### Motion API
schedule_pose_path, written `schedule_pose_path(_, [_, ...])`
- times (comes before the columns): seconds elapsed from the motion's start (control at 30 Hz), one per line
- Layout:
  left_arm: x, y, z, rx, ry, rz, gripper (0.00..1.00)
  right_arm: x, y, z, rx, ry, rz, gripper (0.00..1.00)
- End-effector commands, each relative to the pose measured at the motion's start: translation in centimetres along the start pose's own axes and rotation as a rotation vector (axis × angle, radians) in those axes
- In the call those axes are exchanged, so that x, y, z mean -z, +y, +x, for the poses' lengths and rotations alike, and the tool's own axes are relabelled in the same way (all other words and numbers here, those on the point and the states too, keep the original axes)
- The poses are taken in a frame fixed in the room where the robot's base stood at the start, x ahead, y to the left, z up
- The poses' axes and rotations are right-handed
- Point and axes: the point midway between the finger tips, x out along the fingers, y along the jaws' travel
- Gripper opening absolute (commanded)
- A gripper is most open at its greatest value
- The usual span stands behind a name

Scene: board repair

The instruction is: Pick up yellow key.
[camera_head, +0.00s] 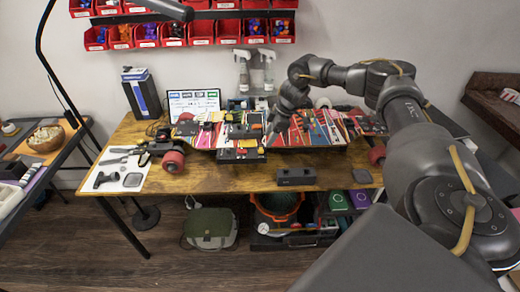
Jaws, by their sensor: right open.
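My right arm reaches in from the right over the workbench (225,180). My right gripper (279,124) is open and points down above the middle of the colorful skateboard (318,130) on the bench. Small yellow spots show among the parts on and beside the board, but they are too small for me to tell which is the yellow key. The gripper and arm hide part of the board. My left gripper is not in view.
A white mat with dark tools (118,172) lies at the bench's left end. A black block (296,176) sits near the front edge. A tablet (194,103) and spray bottles (268,70) stand behind. Red bins (202,34) hang above.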

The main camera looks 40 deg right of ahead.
Motion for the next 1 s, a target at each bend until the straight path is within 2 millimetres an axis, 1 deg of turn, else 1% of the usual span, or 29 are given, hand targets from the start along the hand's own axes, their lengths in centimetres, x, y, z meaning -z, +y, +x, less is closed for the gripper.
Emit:
schedule_pose_path(0.17, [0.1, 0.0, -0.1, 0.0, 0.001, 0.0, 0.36, 0.0, 0.0, 0.3, 0.0, -0.001, 0.0, 0.47])
schedule_pose_path(0.23, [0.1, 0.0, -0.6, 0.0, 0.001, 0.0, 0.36, 0.1, 0.0, 0.8, 0.0, -0.002, 0.0, 0.47])
schedule_pose_path(0.4, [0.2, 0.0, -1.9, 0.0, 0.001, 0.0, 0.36, 0.5, -0.1, 3.3, 0.001, -0.003, -0.001, 0.47])
schedule_pose_path(0.53, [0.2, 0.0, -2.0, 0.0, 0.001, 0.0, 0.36, 0.3, 0.0, 4.9, 0.0, -0.002, 0.0, 0.47])
schedule_pose_path(0.63, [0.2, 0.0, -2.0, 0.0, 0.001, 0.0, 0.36, 0.3, 0.0, 5.4, -0.001, -0.001, 0.001, 0.47])
schedule_pose_path(0.83, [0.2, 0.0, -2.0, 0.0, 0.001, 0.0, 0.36, 0.3, 0.0, 5.4, -0.001, 0.0, 0.001, 0.47])
schedule_pose_path(1.0, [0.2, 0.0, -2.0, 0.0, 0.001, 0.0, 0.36, 0.3, 0.0, 5.4, -0.001, 0.0, 0.001, 0.25])
